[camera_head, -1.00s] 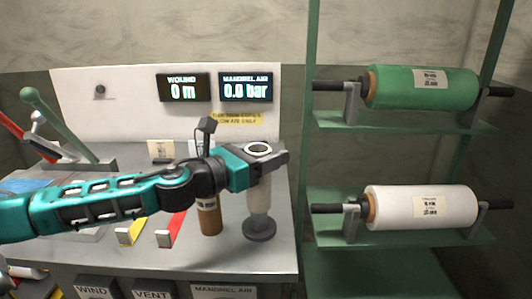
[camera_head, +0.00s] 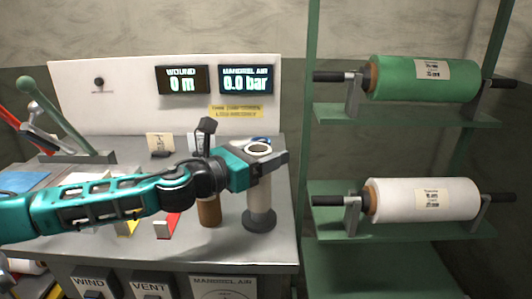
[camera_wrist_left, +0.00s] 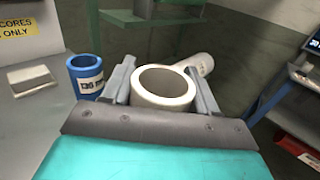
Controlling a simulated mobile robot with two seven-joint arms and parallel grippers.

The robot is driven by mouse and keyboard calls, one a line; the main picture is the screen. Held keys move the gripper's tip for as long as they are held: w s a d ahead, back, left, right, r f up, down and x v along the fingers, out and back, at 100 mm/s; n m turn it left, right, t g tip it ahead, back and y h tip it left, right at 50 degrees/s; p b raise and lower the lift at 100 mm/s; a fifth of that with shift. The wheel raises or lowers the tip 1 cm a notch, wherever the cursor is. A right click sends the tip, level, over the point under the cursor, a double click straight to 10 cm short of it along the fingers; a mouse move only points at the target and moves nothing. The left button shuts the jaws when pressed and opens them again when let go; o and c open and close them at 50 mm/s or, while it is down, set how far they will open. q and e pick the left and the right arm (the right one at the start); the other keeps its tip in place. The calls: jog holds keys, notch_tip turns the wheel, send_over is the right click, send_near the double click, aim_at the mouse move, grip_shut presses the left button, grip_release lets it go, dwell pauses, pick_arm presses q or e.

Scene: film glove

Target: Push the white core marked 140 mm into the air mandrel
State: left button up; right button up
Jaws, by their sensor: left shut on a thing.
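My left gripper (camera_head: 262,158) is shut around the upper end of a white core (camera_head: 259,190), which stands upright with its open top ring showing. The core also shows between the jaws in the left wrist view (camera_wrist_left: 163,88); its marking is not readable. My right gripper is not in view.
A brown core (camera_head: 209,212) stands close to the left. A blue core (camera_wrist_left: 86,76) marked about 130 mm is behind the gripper. Green (camera_head: 422,80) and white (camera_head: 422,199) film rolls sit on the rack at right. The display reads 0.0 bar.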

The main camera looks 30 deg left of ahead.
pick_arm(q)
jog(key=shift+f, duration=0.4)
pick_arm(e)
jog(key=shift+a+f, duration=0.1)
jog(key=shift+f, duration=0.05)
pick_arm(q)
jog(key=shift+f+b, duration=0.4)
jog(key=shift+b, duration=0.15)
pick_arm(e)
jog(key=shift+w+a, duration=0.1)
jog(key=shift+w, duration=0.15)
pick_arm(q)
jog(key=shift+f, duration=0.1)
jog(key=shift+f+b, duration=0.3)
jog(key=shift+b, duration=0.05)
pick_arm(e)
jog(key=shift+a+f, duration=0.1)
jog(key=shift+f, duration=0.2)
pick_arm(q)
jog(key=o, duration=1.4)
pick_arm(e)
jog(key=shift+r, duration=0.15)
pick_arm(q)
jog(key=shift+s+f, duration=0.1)
